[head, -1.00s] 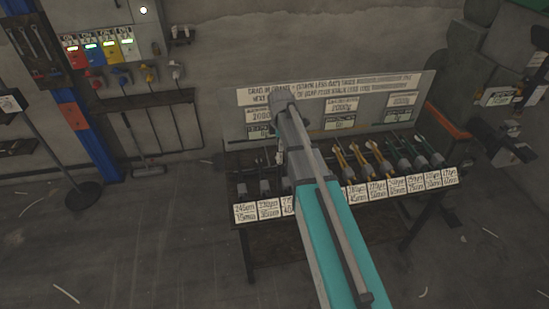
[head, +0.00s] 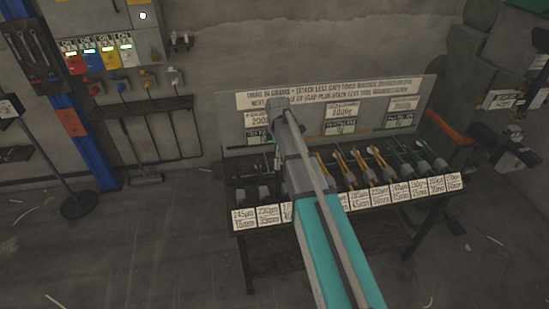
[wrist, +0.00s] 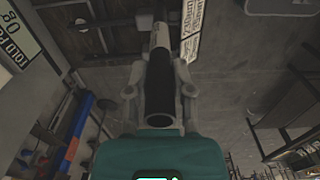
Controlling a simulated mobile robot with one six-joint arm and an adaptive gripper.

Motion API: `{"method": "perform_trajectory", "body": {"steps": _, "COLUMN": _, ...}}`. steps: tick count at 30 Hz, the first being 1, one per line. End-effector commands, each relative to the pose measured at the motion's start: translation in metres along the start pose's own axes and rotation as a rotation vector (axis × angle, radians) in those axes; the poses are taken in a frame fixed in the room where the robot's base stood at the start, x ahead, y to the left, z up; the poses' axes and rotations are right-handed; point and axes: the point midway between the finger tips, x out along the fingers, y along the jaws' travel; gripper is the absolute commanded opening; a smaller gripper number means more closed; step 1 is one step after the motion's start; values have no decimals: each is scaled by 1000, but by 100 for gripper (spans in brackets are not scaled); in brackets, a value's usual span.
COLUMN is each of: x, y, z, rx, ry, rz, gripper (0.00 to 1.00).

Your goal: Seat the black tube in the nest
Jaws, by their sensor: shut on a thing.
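The black tube (wrist: 159,98) shows in the wrist view, dark and round, with a paler grey end at its far tip. My gripper (wrist: 159,72) is shut on it, with one finger on each side. In the head view my arm hides the gripper and the tube. I cannot make out which thing is the nest.
A dark bench (head: 400,216) with a row of white labels holds several upright tools with yellow, green and dark handles. A grey sign board (head: 385,85) stands behind it. A wall panel with coloured switches (head: 97,50) is at upper left. Open floor lies at lower left.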

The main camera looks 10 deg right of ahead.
Motion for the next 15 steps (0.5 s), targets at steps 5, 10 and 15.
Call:
{"method": "perform_trajectory", "body": {"steps": 5, "x": 9, "y": 6, "z": 0, "rx": 0, "ry": 0, "rz": 0, "gripper": 0}}
{"method": "perform_trajectory", "body": {"steps": 10, "x": 23, "y": 8, "z": -1, "rx": -1, "ry": 0, "rz": 0, "gripper": 0}}
{"method": "perform_trajectory", "body": {"steps": 15, "x": 36, "y": 8, "z": -1, "rx": -1, "ry": 0, "rz": 0, "gripper": 0}}
